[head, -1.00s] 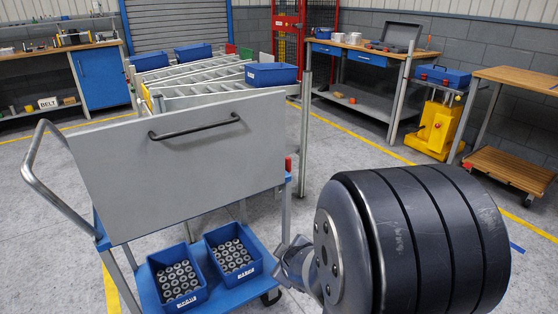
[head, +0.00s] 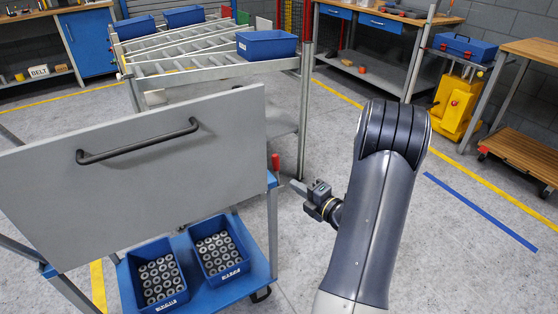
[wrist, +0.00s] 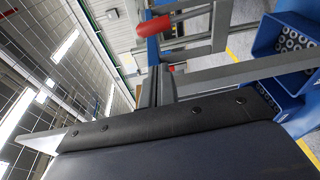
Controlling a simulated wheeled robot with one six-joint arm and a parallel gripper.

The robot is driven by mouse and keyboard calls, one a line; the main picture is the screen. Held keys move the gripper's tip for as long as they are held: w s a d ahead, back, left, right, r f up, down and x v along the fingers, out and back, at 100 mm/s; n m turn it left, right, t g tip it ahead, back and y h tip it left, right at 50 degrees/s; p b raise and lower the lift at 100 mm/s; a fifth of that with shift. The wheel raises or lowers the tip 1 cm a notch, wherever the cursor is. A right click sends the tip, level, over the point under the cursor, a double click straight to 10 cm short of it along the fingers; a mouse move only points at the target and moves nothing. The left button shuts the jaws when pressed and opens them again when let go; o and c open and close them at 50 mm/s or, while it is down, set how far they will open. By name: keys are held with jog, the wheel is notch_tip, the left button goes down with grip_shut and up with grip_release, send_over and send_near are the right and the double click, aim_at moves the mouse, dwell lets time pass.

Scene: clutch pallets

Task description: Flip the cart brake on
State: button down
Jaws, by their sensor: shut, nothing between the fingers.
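The cart (head: 180,160) stands at the left in the head view, with a grey upright panel, a black handle and a blue lower deck (head: 225,288). A small red lever (head: 275,161) stands upright at the cart's right edge, on its post. In the wrist view a red lever part (wrist: 152,27) shows near the top, close beyond the fingers. My gripper (head: 297,187) is shut and empty, just right of the cart's post and a little below the red lever. It appears apart from the lever, but the exact gap is unclear.
Two blue bins (head: 157,275) of ring-shaped parts sit on the deck. A roller conveyor (head: 185,65) with blue bins, including a near one (head: 267,44), stands behind the cart. A yellow pallet-jack-like unit (head: 458,105) stands at right. Floor right of my arm is clear.

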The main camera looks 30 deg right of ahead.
aim_at(277, 170)
jog(key=shift+d+n+y, duration=0.3)
jog(key=shift+d, duration=0.05)
jog(key=shift+w, duration=0.1)
jog(key=x, duration=1)
jog(key=shift+d, duration=0.1)
